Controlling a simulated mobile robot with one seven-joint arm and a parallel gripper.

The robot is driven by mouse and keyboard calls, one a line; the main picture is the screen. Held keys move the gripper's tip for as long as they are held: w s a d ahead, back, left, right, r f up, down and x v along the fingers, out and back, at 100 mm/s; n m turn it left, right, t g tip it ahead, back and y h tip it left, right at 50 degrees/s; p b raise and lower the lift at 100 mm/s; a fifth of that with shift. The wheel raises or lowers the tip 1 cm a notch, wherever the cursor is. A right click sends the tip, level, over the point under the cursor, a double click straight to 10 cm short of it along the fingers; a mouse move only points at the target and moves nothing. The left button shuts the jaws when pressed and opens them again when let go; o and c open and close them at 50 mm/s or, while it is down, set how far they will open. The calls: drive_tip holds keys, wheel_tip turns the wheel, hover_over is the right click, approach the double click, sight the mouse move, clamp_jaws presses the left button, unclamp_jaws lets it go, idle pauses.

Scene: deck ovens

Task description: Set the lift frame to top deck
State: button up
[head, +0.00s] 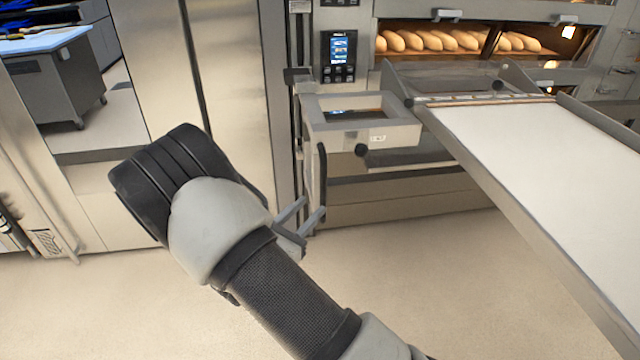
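The gripper's base is partly hidden behind my wrist.
The oven deck (460,42) at upper right holds several loaves behind glass. A lit control panel (339,56) is on the column left of it. Tall steel doors (235,70) stand left of the lift frame. A grey cart (55,80) is at far left. The front floor is clear.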

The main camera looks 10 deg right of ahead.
sight(322, 182)
wheel_tip(322, 182, down, 3)
drive_tip(key=w+a+n+t+y, duration=0.1)
drive_tip(key=a+n+t+y, duration=0.1)
drive_tip(key=a, duration=0.1)
drive_tip(key=x, duration=0.5)
drive_tip(key=b+x, duration=0.1)
drive_tip(key=x, duration=1.1)
drive_tip(key=shift+d+b, duration=0.35)
drive_tip(key=shift+b, duration=0.05)
clamp_jaws()
